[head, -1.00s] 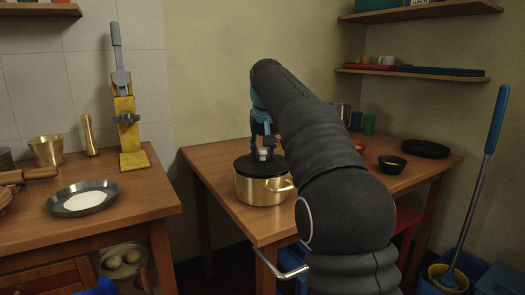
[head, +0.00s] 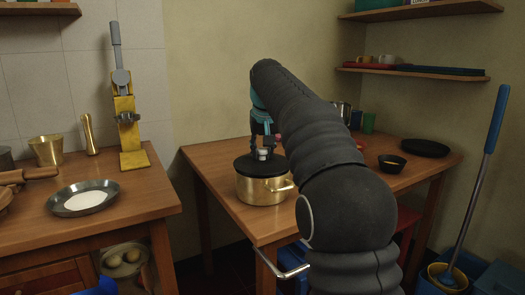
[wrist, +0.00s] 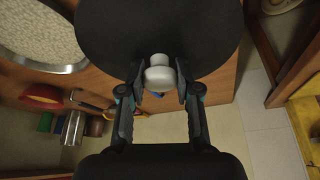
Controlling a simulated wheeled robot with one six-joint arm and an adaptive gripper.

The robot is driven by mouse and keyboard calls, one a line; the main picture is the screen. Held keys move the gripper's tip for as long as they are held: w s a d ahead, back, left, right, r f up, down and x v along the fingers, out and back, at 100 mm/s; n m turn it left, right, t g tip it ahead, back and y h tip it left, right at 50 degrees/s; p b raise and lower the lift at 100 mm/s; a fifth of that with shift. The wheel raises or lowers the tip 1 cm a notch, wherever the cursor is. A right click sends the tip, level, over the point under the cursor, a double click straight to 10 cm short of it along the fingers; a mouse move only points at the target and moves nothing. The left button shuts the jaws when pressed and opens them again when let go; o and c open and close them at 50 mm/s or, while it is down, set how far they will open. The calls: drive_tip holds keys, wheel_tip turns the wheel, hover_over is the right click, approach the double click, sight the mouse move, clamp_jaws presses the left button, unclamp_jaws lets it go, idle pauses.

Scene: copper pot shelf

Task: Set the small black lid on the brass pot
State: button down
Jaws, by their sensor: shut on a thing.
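The brass pot (head: 262,191) stands on the wooden table near its front left corner, with a side handle toward the right. The small black lid (head: 246,168) is over the pot's mouth, roughly level and at the rim. I cannot tell if it rests fully on the rim. My gripper (head: 264,152) points down from above and is shut on the lid's pale knob. In the wrist view the knob (wrist: 160,74) is between the two fingertips, and the lid (wrist: 160,25) spreads out beyond them. The pot is hidden behind the lid there.
A black bowl (head: 392,164) and a dark plate (head: 426,149) are on the table's right side, with cups (head: 368,122) at the back. The left counter holds a pan (head: 83,199) and a yellow press (head: 126,130). Table left of the pot is clear.

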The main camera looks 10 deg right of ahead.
drive_tip(key=shift+f+b, duration=0.45)
drive_tip(key=shift+f, duration=0.15)
drive_tip(key=c, duration=1.1)
unclamp_jaws()
drive_tip(key=shift+p+v, duration=1.05)
drive_tip(key=shift+v, duration=0.35)
drive_tip(key=v, duration=0.8)
drive_tip(key=shift+r, duration=0.15)
